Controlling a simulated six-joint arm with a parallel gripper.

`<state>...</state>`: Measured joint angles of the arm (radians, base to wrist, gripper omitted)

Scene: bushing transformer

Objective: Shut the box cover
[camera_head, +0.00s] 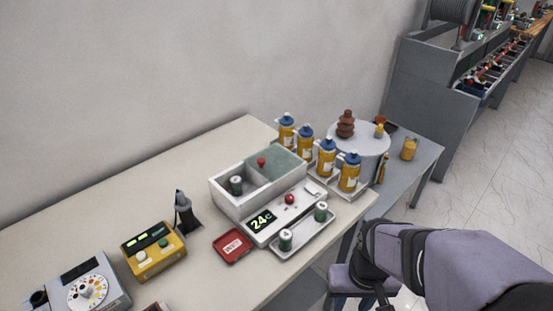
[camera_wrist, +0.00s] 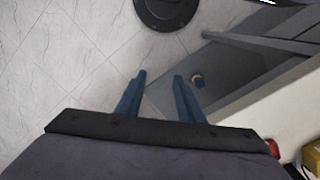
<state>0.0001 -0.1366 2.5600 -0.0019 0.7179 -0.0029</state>
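A white box (camera_head: 232,207) with two compartments stands on the table, right of the middle in the head view. A greenish translucent cover (camera_head: 284,163) with a red knob (camera_head: 261,161) lies at its far right part. The near left compartment is open and holds a green-and-white cylinder (camera_head: 236,185). I cannot tell exactly how the cover rests. My gripper (camera_head: 367,301) is off the table's right edge, apart from the box and low in the head view. In the wrist view its two blue fingers (camera_wrist: 158,77) are apart with nothing between them; the box is not visible there.
A display unit (camera_head: 262,221) and a tray (camera_head: 305,237) with two cylinders stand before the box. Several yellow bottles (camera_head: 326,160) stand to its right. A red dish (camera_head: 231,246), a yellow meter (camera_head: 153,250) and a dark stand (camera_head: 186,215) are left.

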